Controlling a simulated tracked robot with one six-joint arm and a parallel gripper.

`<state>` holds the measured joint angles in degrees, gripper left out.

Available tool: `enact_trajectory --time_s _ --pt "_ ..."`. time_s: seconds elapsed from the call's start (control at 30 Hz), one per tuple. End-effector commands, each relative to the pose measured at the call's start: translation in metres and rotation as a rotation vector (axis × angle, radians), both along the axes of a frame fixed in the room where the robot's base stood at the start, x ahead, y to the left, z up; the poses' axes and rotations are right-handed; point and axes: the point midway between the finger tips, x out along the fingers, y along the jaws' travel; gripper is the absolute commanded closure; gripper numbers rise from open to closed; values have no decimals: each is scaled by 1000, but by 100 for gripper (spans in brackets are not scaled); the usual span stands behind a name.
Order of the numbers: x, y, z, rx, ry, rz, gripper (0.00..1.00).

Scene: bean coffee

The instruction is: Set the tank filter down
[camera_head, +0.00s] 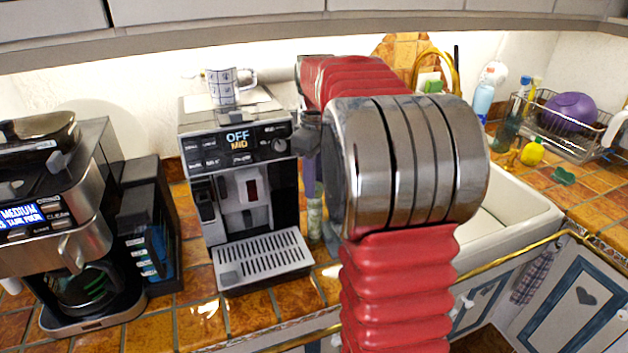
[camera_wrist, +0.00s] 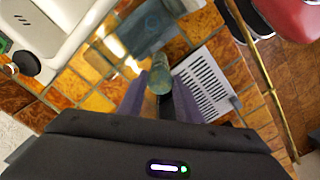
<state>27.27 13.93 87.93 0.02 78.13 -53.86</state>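The tank filter, a small greenish see-through cylinder (camera_wrist: 160,77), is between the two purple fingers of my gripper (camera_wrist: 159,86) in the wrist view. The fingers appear to press on its sides. In the head view the filter (camera_head: 315,214) shows beneath the purple gripper finger (camera_head: 311,174), just right of the espresso machine (camera_head: 240,190). My arm covers part of this area, and I cannot tell whether the filter's lower end touches the counter. A bluish see-through container (camera_wrist: 146,30), perhaps the water tank, lies beyond the filter in the wrist view.
The espresso machine's slotted drip tray (camera_wrist: 204,84) is close to the right finger. A drip coffee maker (camera_head: 70,225) stands at the left. The sink (camera_head: 520,205) and dish rack (camera_head: 585,125) are at the right. Some tiled counter (camera_wrist: 95,98) is bare left of the gripper.

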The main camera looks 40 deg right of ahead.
Motion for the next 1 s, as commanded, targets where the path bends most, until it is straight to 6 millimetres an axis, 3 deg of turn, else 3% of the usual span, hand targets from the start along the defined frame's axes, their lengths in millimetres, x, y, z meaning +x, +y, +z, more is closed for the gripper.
enact_trajectory --time_s 0.27,0.63,0.77,1.0 --pt "0 0 0 0 0 0 50" --pt "0 0 5 0 -1 0 50" --pt "1 0 17 -1 -3 0 50" --pt "1 0 56 -2 -3 1 50"
